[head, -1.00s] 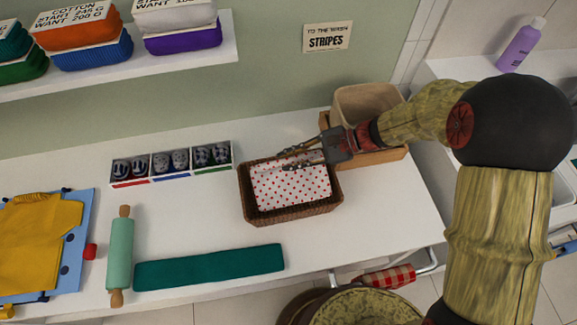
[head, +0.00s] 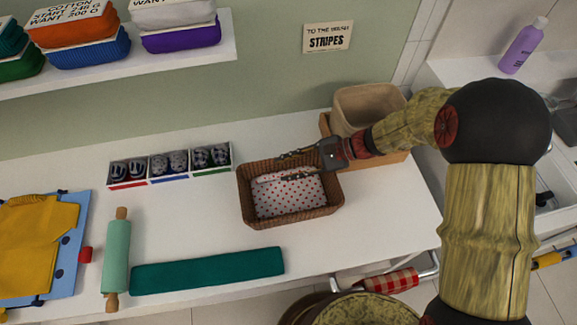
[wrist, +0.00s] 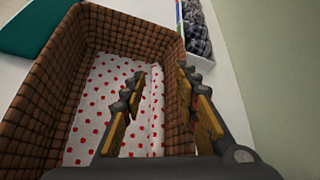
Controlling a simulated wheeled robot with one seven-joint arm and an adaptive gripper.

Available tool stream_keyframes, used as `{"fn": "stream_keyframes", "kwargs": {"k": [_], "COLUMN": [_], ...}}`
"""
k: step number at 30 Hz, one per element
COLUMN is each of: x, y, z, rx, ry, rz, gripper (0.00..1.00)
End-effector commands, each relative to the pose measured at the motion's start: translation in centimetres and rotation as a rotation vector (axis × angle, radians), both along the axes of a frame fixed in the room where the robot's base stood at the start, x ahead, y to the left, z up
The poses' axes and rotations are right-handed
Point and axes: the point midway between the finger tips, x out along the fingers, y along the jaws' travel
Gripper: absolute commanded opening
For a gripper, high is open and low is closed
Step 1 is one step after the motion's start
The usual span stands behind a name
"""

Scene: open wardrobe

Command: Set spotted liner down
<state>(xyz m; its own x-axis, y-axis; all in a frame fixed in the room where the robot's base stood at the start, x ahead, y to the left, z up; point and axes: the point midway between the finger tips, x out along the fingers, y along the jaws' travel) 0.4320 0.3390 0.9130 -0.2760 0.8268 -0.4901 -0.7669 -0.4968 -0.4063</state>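The spotted liner (head: 288,197), white with red dots, lies low inside the brown wicker basket (head: 335,201) on the white worktop. In the wrist view the liner (wrist: 92,108) covers the basket's bottom, with a fold or raised edge running beneath and between my fingers. My gripper (head: 298,163) is over the back part of the basket, reaching in from the right. In the wrist view its two fingers (wrist: 163,108) stand apart, one above the liner and the other by the basket wall (wrist: 98,37). I see nothing clamped between them. The fingers hide part of the liner.
A divided tray of rolled socks (head: 172,165) stands left of the basket. A wooden box with a beige fabric bin (head: 365,108) is behind right. A folded teal cloth (head: 208,271) and a rolling pin (head: 117,255) lie in front left. A shelf (head: 120,65) hangs above.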

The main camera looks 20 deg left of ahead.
Motion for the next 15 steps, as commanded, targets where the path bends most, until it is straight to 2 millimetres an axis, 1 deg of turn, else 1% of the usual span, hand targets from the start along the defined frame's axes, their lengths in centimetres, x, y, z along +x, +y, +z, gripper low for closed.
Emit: {"fn": "stream_keyframes", "kwargs": {"k": [3,10,13,15], "x": [-0.01,0.00,0.01,0.24], "y": [0.00,0.00,0.00,-0.58], "z": [0.01,0.02,0.48,0.80], "rx": [0.000,0.000,0.000,0.000], "ry": [0.000,0.000,-0.001,-0.001], "rz": [0.000,0.000,0.000,-0.001], "gripper": [0.37,0.37,0.37,0.37]}}
